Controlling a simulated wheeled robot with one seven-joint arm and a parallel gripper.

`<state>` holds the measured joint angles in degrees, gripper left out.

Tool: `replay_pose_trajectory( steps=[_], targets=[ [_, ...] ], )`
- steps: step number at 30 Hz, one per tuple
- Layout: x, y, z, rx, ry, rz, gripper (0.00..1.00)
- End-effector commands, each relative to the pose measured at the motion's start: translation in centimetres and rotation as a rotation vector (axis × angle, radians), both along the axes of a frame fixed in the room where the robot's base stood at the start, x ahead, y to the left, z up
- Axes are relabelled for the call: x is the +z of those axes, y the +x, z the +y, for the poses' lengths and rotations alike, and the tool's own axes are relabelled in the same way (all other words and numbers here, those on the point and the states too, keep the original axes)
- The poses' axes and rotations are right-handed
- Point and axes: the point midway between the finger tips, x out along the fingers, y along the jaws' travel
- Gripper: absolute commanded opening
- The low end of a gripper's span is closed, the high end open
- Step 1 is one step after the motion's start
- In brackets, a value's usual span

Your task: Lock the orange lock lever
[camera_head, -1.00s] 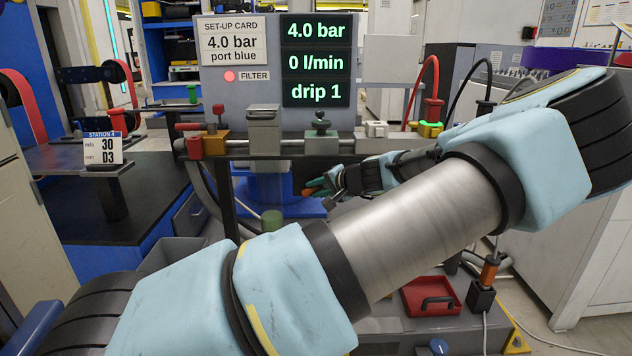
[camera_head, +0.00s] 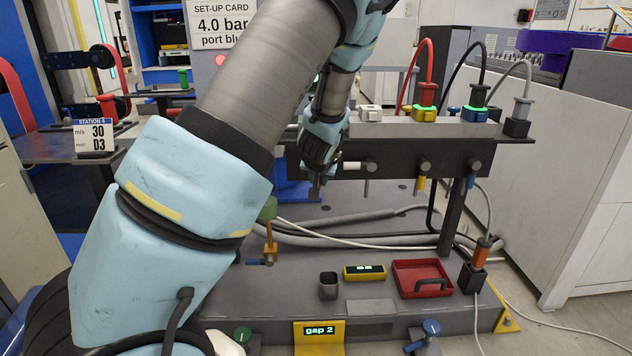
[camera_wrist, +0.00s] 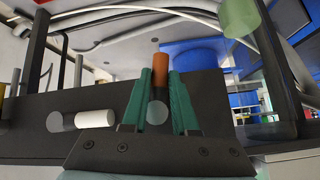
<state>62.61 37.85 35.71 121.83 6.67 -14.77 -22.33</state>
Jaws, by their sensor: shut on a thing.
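The orange lock lever (camera_wrist: 160,63) is a short rounded bar in the wrist view. It stands out from a round pivot on a dark rail and points up in that picture. My gripper (camera_wrist: 161,78) has green fingers, one on each side of the lever, shut on it. In the head view my gripper (camera_head: 317,177) is at the left part of the rail's front, under my forearm, and the lever there is mostly hidden. A white lever (camera_wrist: 95,118) beside it lies sideways from its own pivot.
The rail (camera_head: 440,150) also carries a yellow lever (camera_head: 421,184) and a blue lever (camera_head: 470,182), both hanging down. Cabled plugs stand on top. A red tray (camera_head: 405,270), a yellow box (camera_head: 364,272) and a dark cup (camera_head: 328,290) stand on the deck below. My arm covers the left.

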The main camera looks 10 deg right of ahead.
Motion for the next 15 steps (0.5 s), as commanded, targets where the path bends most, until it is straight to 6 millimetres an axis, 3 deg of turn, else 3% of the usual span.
replay_pose_trajectory(
  steps=[15],
  targets=[
    [-0.10, -0.04, -0.55, -0.002, -0.167, 0.029, 0.00]
  ],
)
